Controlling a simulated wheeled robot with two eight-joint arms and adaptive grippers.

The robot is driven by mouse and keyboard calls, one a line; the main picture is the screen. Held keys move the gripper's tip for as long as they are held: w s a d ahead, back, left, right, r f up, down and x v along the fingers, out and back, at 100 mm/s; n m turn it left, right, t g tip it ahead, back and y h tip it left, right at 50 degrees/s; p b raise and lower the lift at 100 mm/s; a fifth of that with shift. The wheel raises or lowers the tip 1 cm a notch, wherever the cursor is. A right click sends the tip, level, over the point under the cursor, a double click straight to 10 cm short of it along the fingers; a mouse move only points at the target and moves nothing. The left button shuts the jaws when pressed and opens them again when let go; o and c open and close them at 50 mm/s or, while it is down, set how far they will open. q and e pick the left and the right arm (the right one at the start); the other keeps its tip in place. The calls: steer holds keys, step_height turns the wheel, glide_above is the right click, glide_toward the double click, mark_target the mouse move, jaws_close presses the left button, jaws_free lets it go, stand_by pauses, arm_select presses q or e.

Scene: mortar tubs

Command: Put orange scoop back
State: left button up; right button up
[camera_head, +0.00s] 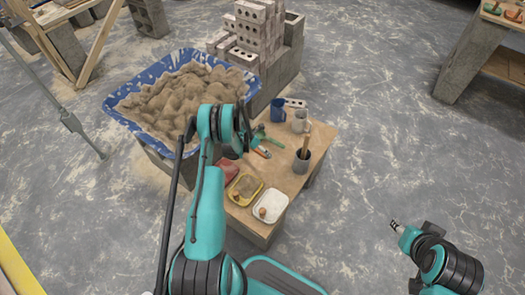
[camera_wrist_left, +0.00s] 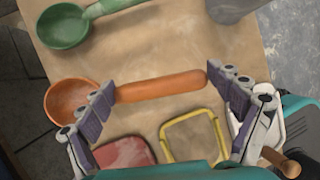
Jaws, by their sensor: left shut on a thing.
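The orange scoop has an orange bowl (camera_wrist_left: 72,100) and a straight handle (camera_wrist_left: 160,86) in the left wrist view. My left gripper (camera_wrist_left: 164,92) is shut on the scoop, with its handle lying lengthwise between the two fingers. One finger is by the bowl end and the other by the handle's free end. It is over the wooden table (camera_wrist_left: 180,45); I cannot tell whether the scoop touches it. In the head view my left arm mostly hides the scoop. My right gripper (camera_head: 396,226) is over the floor, away from the table, too small to read.
A green scoop (camera_wrist_left: 68,26) lies beside the orange one. Yellow (camera_head: 244,190), white (camera_head: 272,207) and red (camera_head: 229,170) trays are near the front. Blue (camera_head: 278,110) and grey (camera_head: 301,120) mugs and a grey pot (camera_head: 302,161) stand behind. A blue sand tub (camera_head: 123,102) is left.

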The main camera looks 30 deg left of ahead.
arm_select(q)
steer(key=shift+f+b, duration=0.65)
steer(key=shift+f, duration=1.55)
steer(key=o, duration=1.6)
